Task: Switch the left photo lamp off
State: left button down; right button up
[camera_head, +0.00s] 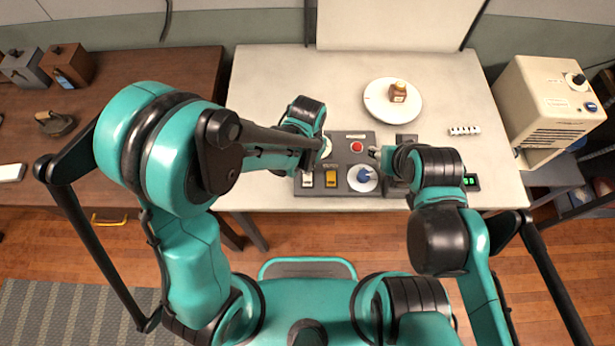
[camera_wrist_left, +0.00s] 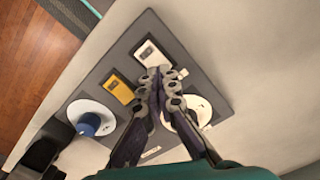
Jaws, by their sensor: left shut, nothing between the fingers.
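A dark grey control panel (camera_head: 344,163) lies on the white table. It carries a white switch (camera_head: 307,180), a yellow switch (camera_head: 331,179), a blue knob (camera_head: 365,175) on a white dial, and a red button (camera_head: 357,146). I cannot tell which control belongs to the left photo lamp; no lamp is seen. My left gripper (camera_wrist_left: 158,76) is shut and empty over the panel, its tips close to the white switch (camera_wrist_left: 150,53) and beside a white disc (camera_wrist_left: 200,107); contact cannot be told. My right gripper (camera_head: 376,153) is at the panel's right side, its fingers too small to judge.
A brown wooden table (camera_head: 150,75) is at the left. The white table (camera_head: 270,85) is clear behind my left gripper.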

pick_arm(q)
jog(key=shift+f+b, duration=0.85)
jog(key=shift+f, duration=0.05)
jog(key=shift+r, duration=0.1)
dwell(0.3)
jog(key=shift+r+p, duration=2.6)
jog(key=shift+r, duration=0.9)
jog(key=shift+f, duration=0.1)
jog(key=shift+a, duration=0.1)
jog(key=s+a+r+n+t+b, duration=0.2)
jog(key=a+b, duration=0.3)
jog(key=a, duration=0.3)
jog(key=s+a+r+n+t+b, duration=0.3)
jog(key=a+n+t+b, duration=0.1)
jog(key=a, duration=0.5)
jog(key=shift+a+r+t+b, duration=0.3)
jog(key=shift+t+b, duration=0.3)
jog(key=shift+b, duration=0.05)
